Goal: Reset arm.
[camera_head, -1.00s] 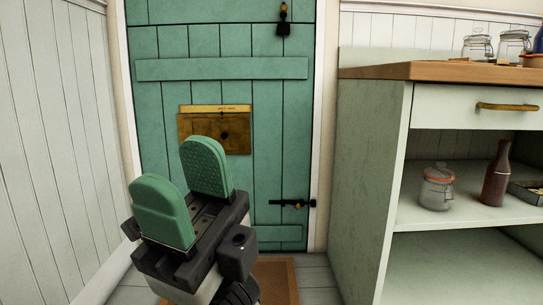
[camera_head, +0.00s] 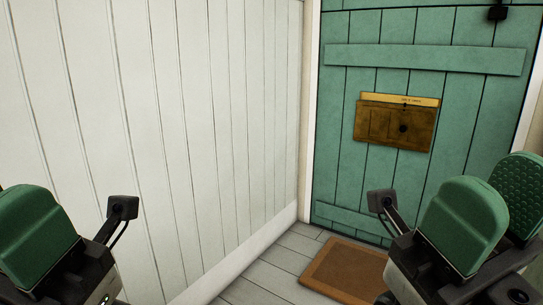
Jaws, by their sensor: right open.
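My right gripper (camera_head: 495,205) is at the lower right in the head view. Its two green finger pads stand apart with nothing between them. It is in front of the lower part of the green door. My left gripper (camera_head: 30,240) is at the lower left, in front of the white wall. Only one green pad clearly shows there and the rest is cut off by the frame edge, so I cannot tell its opening.
A green plank door (camera_head: 345,155) with a brass letter plate (camera_head: 380,125) stands at the right. A white panelled wall (camera_head: 190,120) fills the left. A brown doormat (camera_head: 325,272) lies on the grey floorboards (camera_head: 262,277) by the door.

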